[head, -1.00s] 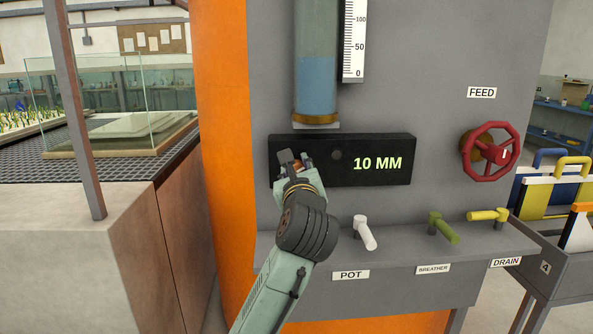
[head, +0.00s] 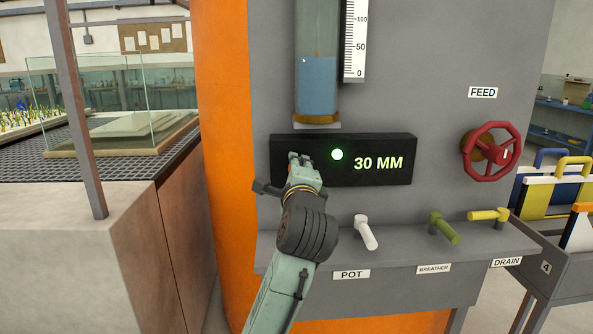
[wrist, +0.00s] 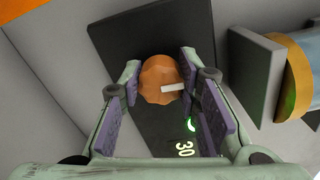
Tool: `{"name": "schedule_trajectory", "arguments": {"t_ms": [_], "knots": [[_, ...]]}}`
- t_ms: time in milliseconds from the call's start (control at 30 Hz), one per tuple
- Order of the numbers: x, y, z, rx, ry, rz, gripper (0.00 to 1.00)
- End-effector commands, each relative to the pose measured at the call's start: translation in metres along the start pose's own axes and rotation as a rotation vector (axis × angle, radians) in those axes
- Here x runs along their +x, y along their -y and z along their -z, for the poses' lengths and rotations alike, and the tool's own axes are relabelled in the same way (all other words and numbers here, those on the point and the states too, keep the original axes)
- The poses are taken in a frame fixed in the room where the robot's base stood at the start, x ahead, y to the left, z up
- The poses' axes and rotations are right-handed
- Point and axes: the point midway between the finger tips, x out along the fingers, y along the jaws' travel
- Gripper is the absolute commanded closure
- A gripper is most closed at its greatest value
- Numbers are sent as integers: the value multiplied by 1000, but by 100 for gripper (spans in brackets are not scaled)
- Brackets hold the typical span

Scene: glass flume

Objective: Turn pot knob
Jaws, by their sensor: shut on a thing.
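The orange scalloped knob (wrist: 155,85) with a white pointer mark sits on the black display panel (head: 400,145). In the wrist view the knob is between the two purple-padded fingers of my gripper (wrist: 160,70), which is shut on it. In the head view my gripper (head: 300,162) is at the panel's left end and hides the knob. The panel reads "30 MM" in green, and a round green lamp (head: 337,154) is lit beside the reading.
Below the panel, a ledge carries a white POT lever (head: 365,232), a green BREATHER lever (head: 443,228) and a yellow DRAIN lever (head: 488,215). A red FEED handwheel (head: 490,152) is at right. A clear tube (head: 317,85) with blue water stands above the panel.

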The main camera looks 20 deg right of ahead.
Motion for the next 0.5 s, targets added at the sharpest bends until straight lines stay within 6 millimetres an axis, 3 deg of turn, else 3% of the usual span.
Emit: {"name": "schedule_trajectory", "arguments": {"t_ms": [500], "knots": [[0, 1, 0, -493, -2, 5, 98]]}}
